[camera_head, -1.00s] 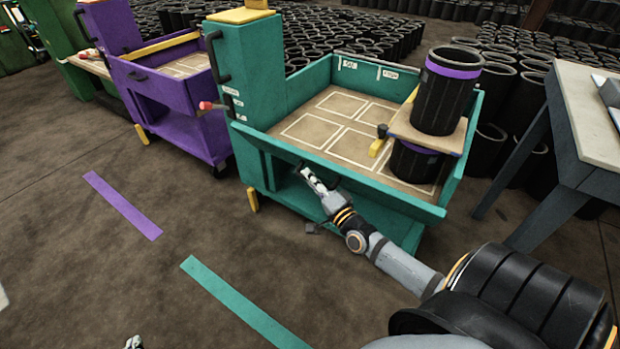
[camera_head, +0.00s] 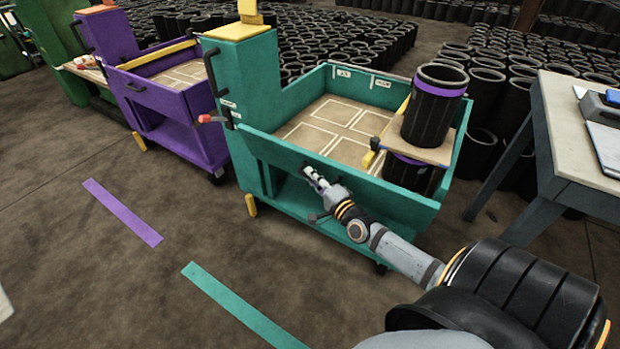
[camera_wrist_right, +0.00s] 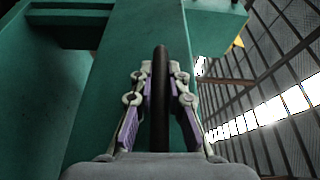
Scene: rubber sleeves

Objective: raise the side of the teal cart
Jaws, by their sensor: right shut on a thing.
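The teal cart (camera_head: 250,75) stands in the middle of the head view. Its near side (camera_head: 400,200) stands up along the front of the bed and covers the front strip of the bed floor. I cannot tell whether it is fully upright. My right gripper (camera_head: 310,174) is at the outer face of this side. In the right wrist view its fingers (camera_wrist_right: 160,105) are shut on a black handle bar (camera_wrist_right: 161,75), with teal panels behind. A red-tipped lever (camera_head: 208,118) sticks out from the cart's post. My left gripper is out of view.
Black sleeves with purple bands (camera_head: 438,85) stand in the cart's right end, with a wooden board (camera_head: 418,147) between two of them. A purple cart (camera_head: 150,90) is at the left, a table (camera_head: 560,120) at the right. The floor in front is clear, with teal (camera_head: 240,305) and purple (camera_head: 120,210) strips.

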